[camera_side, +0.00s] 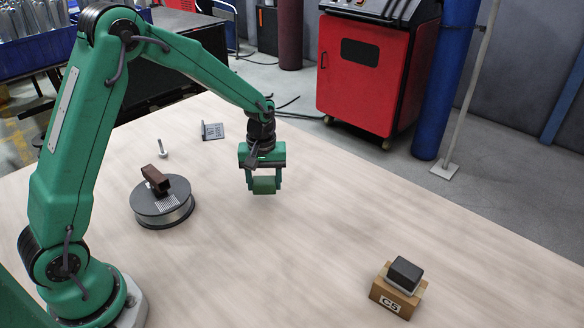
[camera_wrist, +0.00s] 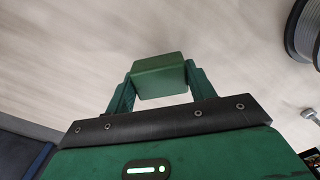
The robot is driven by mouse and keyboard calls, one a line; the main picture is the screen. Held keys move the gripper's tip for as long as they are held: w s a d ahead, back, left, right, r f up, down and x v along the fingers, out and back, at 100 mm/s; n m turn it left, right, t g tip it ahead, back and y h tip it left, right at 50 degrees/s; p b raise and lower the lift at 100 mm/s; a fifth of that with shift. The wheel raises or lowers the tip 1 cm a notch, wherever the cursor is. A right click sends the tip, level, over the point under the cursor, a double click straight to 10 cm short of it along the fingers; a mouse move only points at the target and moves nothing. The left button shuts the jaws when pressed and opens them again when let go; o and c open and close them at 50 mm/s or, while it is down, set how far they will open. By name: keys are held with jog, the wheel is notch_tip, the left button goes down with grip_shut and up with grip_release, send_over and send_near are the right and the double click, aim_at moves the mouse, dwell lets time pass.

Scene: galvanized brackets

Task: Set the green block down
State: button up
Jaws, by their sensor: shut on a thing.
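The green block (camera_side: 264,186) is between the two fingers of my gripper (camera_side: 264,181) in the side view. My gripper is shut on it and points down over the middle of the wooden table (camera_side: 330,230). The block also shows in the wrist view (camera_wrist: 159,75), held between the fingertips of my gripper (camera_wrist: 160,82), with bare table behind it. I cannot tell for sure whether the block's underside touches the table or hangs a little above it.
A round grey spool (camera_side: 163,207) with a brown part (camera_side: 156,180) on top stands left of my gripper. A bolt (camera_side: 162,148) and a metal bracket (camera_side: 212,131) are farther back. A cardboard box (camera_side: 394,297) bearing a black-topped block (camera_side: 405,273) is at front right. The table around the block is clear.

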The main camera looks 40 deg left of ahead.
aim_at(265, 192)
jog(key=shift+f, duration=2)
jog(key=shift+f, duration=0.15)
jog(key=o, duration=1.1)
jog(key=shift+c, duration=0.2)
notch_tip(265, 192, up, 11)
jog(key=shift+f, duration=0.15)
jog(key=shift+r, duration=0.85)
